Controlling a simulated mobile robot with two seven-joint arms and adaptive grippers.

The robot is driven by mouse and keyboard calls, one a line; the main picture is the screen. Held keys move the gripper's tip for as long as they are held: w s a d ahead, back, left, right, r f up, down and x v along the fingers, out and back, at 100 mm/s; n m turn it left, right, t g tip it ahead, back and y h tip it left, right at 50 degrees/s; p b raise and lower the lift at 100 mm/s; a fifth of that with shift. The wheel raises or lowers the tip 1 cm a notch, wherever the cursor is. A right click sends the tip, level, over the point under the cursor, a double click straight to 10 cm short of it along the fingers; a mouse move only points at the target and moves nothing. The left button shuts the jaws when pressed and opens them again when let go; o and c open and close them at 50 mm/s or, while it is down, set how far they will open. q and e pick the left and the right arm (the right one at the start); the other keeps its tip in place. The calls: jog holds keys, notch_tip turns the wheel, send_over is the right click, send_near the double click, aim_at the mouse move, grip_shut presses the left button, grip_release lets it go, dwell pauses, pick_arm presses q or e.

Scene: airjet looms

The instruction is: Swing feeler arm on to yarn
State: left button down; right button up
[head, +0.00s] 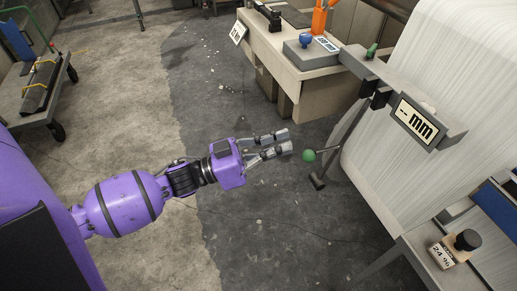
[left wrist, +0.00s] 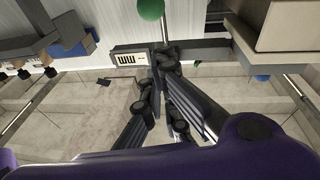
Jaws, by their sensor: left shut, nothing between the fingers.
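The feeler arm (head: 349,133) is a dark bar hanging from a grey beam beside the large roll of white yarn (head: 430,75). Its lower end carries a short dark crosspiece (head: 318,182), which appears to stand away from the yarn. A green ball knob (head: 308,155) sticks out on a thin rod toward my gripper; it also shows at the top of the left wrist view (left wrist: 151,9). My left gripper (head: 289,142) is shut and empty, its fingertips just left of the knob, with a small gap in the picture. My right gripper is in neither view.
A grey display marked "mm" (head: 415,122) sits on the beam above the arm. A bench with a grey box (head: 311,53) stands behind. A ledge with a black-knobbed device (head: 455,247) is at lower right. A cart (head: 45,92) is far left. Floor around my gripper is clear.

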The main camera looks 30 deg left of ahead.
aim_at(333, 154)
pick_arm(q)
jog(key=shift+w+d+f, duration=0.8)
jog(key=shift+d+f, duration=0.15)
jog(key=shift+f, duration=0.1)
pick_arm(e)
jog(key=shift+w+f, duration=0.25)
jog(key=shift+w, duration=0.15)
